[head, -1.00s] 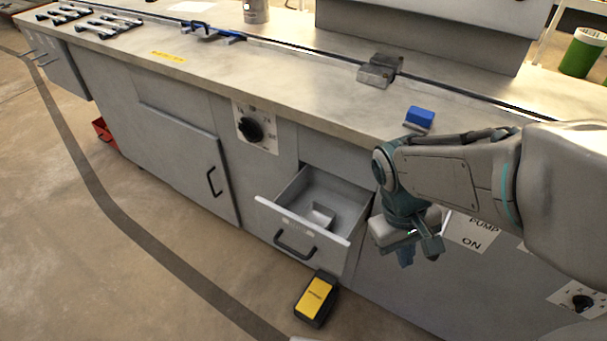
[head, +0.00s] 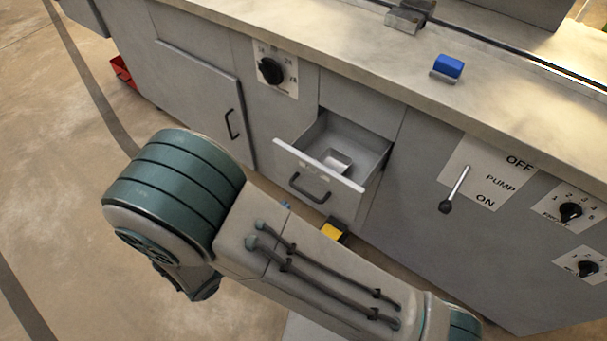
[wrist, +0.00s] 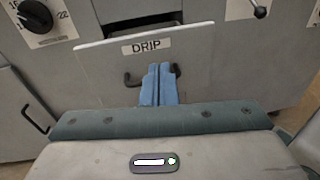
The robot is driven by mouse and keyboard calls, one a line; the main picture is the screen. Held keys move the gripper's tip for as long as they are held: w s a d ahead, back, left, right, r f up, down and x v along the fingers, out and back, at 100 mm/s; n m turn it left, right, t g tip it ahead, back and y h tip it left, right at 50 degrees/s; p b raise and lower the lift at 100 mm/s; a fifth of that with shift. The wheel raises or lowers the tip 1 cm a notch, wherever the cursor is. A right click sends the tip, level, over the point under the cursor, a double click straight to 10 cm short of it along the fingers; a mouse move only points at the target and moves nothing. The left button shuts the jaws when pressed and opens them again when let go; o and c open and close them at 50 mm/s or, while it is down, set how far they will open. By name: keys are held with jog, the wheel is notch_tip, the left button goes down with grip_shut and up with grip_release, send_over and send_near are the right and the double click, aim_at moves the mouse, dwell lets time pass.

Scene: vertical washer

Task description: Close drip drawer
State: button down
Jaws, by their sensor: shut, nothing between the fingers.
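The grey drip drawer (head: 345,178) stands pulled out of the cabinet in the head view, its hollow inside visible. Its front faces me in the wrist view, with a DRIP label (wrist: 146,46) and a dark bar handle (wrist: 131,80). My gripper (wrist: 159,70) is shut and empty, its two blue fingers together. In the wrist view the fingers overlap the middle of the handle, in front of the drawer front; I cannot tell whether they touch. In the head view my arm hides most of the gripper.
A pump lever (head: 454,190) and dials sit on the cabinet right of the drawer. A dial (head: 271,71) and a cabinet door (head: 200,90) are to its left. A yellow and black box (head: 334,230) lies on the floor below the drawer, partly hidden by my arm.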

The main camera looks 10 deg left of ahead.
jog(key=s+a+f+n+t+y, duration=0.1)
jog(key=s+a+n+t+y, duration=0.1)
send_near(312, 168)
jog(key=b+x, duration=0.1)
jog(key=x, duration=0.6)
jog(key=shift+w, duration=0.1)
